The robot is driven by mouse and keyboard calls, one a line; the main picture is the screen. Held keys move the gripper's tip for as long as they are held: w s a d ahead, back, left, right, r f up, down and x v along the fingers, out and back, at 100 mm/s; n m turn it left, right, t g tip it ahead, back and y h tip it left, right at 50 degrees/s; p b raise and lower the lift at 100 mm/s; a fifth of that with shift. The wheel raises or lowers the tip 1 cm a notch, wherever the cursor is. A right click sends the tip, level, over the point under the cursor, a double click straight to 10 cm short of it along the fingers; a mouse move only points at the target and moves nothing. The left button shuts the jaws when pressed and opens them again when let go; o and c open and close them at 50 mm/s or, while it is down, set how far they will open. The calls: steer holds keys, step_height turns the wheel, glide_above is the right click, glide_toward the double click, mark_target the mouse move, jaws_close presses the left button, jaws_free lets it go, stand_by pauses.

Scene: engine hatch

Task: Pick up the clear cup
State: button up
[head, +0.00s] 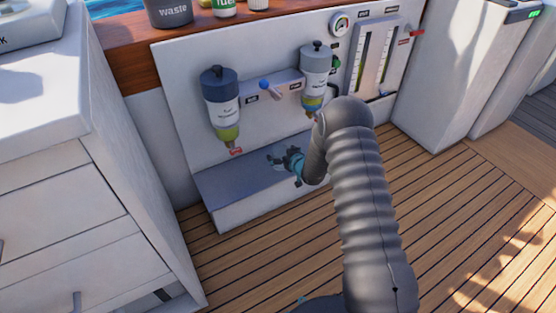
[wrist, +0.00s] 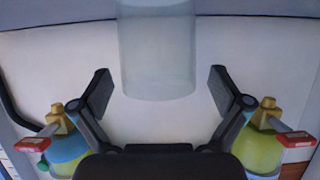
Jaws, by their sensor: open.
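The clear cup (wrist: 157,50) shows in the wrist view at the top middle, as a pale see-through cylinder cut off by the upper edge. My gripper (wrist: 159,88) is open, with one finger on each side of the cup in the picture and a visible gap to both. I cannot tell how far the cup is in depth from the fingertips. In the head view my gripper (head: 281,158) is over the low white ledge (head: 245,208), below and between the two filters. I cannot make out the cup there.
Two filters with yellow-green bowls, left (head: 222,108) and right (head: 314,80), hang on the white panel (head: 180,80). A blue-tipped lever (head: 266,86) sits between them. White drawers (head: 60,200) stand at left. The wooden deck (head: 440,210) is clear at right.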

steer(key=shift+w+a+f, duration=0.2)
steer(key=shift+w, duration=0.15)
steer(key=c, duration=1.2)
